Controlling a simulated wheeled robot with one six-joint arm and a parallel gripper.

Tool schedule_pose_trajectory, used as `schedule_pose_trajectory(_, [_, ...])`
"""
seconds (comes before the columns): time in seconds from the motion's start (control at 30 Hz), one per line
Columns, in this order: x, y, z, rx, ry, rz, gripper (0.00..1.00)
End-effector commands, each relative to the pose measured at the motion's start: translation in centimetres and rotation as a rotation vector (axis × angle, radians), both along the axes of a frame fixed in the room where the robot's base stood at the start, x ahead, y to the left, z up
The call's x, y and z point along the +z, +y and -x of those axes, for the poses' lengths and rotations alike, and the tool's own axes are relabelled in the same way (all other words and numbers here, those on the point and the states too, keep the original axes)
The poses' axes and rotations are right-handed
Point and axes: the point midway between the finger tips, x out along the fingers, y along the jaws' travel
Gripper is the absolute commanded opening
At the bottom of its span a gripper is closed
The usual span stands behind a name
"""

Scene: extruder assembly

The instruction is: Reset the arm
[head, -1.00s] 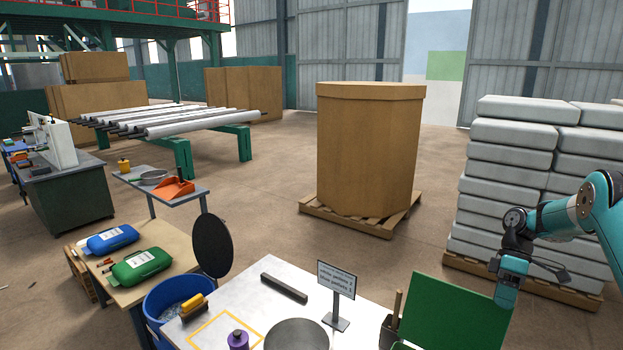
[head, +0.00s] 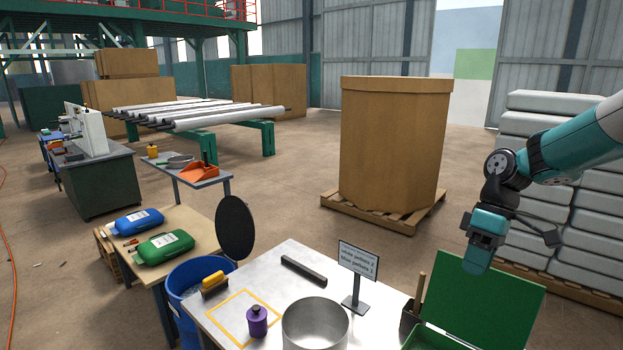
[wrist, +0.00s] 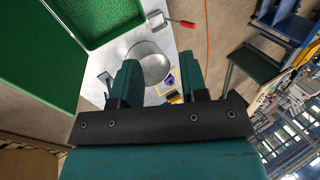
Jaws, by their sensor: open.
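My gripper (head: 478,258) hangs at the right of the head view, over the green box with its lid up and clear of the table. In the wrist view my gripper (wrist: 158,85) shows two teal fingers spread apart with nothing between them. Beyond the fingers lie the metal pot (wrist: 150,64) and the table top. My arm reaches in from the right edge of the head view, bent down at the wrist.
The table (head: 262,262) holds a metal pot (head: 315,325), a purple bottle (head: 257,321), a sign (head: 357,262) and a dark bar (head: 303,271). A green box lid (head: 485,300) stands upright at right. A blue bin (head: 190,285) stands left. White sacks (head: 535,225) are stacked behind my arm.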

Motion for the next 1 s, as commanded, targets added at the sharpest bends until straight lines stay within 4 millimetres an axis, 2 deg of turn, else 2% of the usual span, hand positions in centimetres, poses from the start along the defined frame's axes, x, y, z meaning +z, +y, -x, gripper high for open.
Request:
schedule_pose_trajectory(0.03, [-0.4, 2.8, 1.6, -0.002, -0.027, 0.009, 0.40])
schedule_pose_trajectory(0.1, [0.1, 6.2, 4.4, -0.025, -0.061, 0.018, 0.40])
schedule_pose_trajectory(0.17, [0.2, 8.8, 7.1, -0.046, -0.091, 0.022, 0.40])
schedule_pose_trajectory(0.2, [0.1, 10.4, 9.1, -0.059, -0.110, 0.022, 0.40])
schedule_pose_trajectory(0.33, [-1.1, 14.1, 15.8, -0.103, -0.166, 0.011, 0.40])
schedule_pose_trajectory(0.4, [-2.1, 15.3, 19.1, -0.124, -0.190, 0.000, 0.40])
schedule_pose_trajectory(0.5, [-3.4, 16.1, 22.7, -0.148, -0.213, -0.016, 0.40])
schedule_pose_trajectory(0.6, [-4.2, 16.4, 24.9, -0.165, -0.228, -0.027, 0.40])
schedule_pose_trajectory(0.7, [-4.5, 16.5, 25.8, -0.172, -0.232, -0.032, 0.40])
schedule_pose_trajectory(1.0, [-4.4, 16.5, 25.9, -0.174, -0.232, -0.032, 0.40])
